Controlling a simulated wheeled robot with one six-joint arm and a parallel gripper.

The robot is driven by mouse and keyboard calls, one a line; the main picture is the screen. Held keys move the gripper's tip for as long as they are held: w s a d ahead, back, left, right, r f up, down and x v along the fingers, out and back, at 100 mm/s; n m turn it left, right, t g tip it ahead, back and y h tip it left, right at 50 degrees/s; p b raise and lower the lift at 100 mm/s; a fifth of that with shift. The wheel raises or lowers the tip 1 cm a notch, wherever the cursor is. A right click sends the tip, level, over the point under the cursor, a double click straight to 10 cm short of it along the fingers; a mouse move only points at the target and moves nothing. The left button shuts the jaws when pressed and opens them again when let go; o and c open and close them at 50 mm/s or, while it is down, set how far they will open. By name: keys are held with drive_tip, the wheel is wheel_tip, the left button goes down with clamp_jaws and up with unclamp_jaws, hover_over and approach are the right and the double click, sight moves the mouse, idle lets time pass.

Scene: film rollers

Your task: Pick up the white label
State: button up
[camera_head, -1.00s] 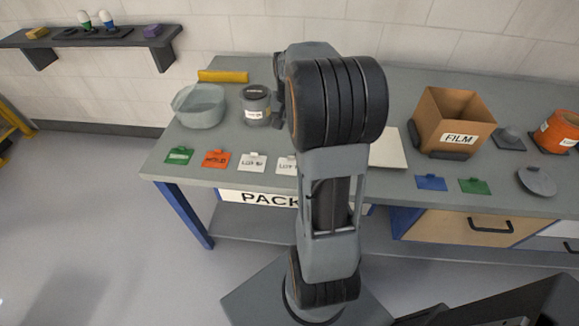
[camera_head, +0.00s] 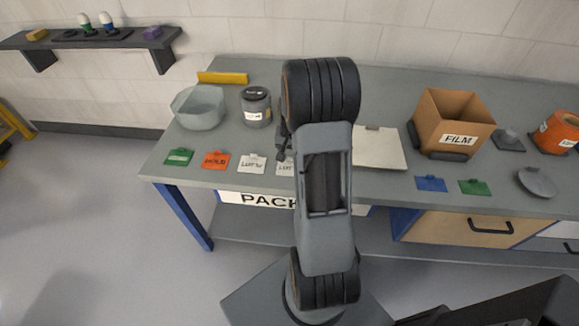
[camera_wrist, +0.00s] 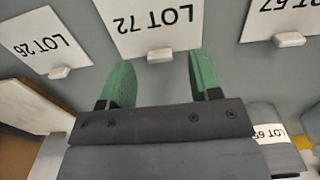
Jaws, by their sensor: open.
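White labels with small raised tabs lie flat on the grey bench. In the wrist view a white LOT 72 label (camera_wrist: 150,24) is in the middle, a LOT 26 label (camera_wrist: 47,42) at left, and a partly cut-off white label (camera_wrist: 283,18) at right. In the head view two white labels show, one clear (camera_head: 251,163) and one partly behind my arm (camera_head: 286,169). My gripper (camera_wrist: 160,66) is open and empty, its green fingers on either side of the LOT 72 label's tab in the picture. Its height above the tab is unclear. It also shows small in the head view (camera_head: 281,155).
A green label (camera_head: 179,157) and an orange label (camera_head: 215,160) lie left of the white ones. A lidded jar (camera_head: 256,108) and a translucent bowl (camera_head: 199,108) stand behind. A white board (camera_head: 379,148) and a FILM box (camera_head: 455,115) are at right.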

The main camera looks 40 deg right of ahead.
drive_tip(key=shift+f, duration=0.95)
drive_tip(key=shift+c, duration=0.3)
drive_tip(key=c, duration=0.8)
